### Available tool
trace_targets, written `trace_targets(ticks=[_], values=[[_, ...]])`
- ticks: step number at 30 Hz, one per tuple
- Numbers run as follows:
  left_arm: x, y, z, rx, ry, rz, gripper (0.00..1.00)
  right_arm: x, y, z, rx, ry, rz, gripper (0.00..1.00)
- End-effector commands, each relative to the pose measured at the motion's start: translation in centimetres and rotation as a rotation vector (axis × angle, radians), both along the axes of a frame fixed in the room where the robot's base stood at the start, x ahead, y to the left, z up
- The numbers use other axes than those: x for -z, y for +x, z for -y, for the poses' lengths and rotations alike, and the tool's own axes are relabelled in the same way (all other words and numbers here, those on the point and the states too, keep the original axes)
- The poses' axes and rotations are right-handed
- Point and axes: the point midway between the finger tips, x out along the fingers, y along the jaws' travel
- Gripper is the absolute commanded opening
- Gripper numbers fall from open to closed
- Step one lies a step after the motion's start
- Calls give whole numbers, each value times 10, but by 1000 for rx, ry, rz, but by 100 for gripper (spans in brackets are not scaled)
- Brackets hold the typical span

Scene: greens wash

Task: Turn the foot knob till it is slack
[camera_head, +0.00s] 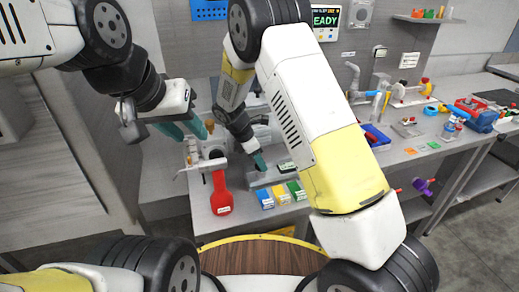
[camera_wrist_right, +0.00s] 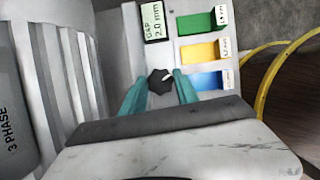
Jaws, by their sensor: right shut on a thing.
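A small dark lobed knob (camera_wrist_right: 160,80) with a white mark sits between my right gripper's teal fingers in the right wrist view. My right gripper (camera_wrist_right: 160,88) is shut on it. In the head view the right gripper (camera_head: 259,161) reaches down to the bench beside a grey machine, and the knob is hidden there. My left gripper (camera_head: 190,131) is open and empty, in the air to the left of the right gripper.
A grey finned motor (camera_wrist_right: 60,75) stands left of the knob in the wrist view. A gap label (camera_wrist_right: 156,22) and green (camera_wrist_right: 195,22), yellow (camera_wrist_right: 198,51) and blue (camera_wrist_right: 201,81) blocks are close by. A red tool (camera_head: 221,195) lies at the bench front.

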Motion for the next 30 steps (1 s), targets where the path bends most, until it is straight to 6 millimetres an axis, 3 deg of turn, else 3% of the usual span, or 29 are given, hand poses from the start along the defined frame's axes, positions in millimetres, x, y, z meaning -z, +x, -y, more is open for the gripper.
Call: trace_targets(ticks=[1,3,4,14,20,21,30], values=[[0,0,0,0,0,0,36,0,0,0,-1,1,2,42],[0,0,0,0,0,0,36,0,0,0,-2,1,1,56],[0,0,0,0,0,0,36,0,0,0,-2,1,1,58],[0,0,0,0,0,0,36,-2,0,-1,-3,0,1,58],[0,0,0,0,0,0,36,-25,-3,-10,-3,4,4,58],[0,0,0,0,0,0,36,-33,-4,-13,-3,4,4,58],[0,0,0,0,0,0,36,-28,-33,-82,-6,0,1,58]])
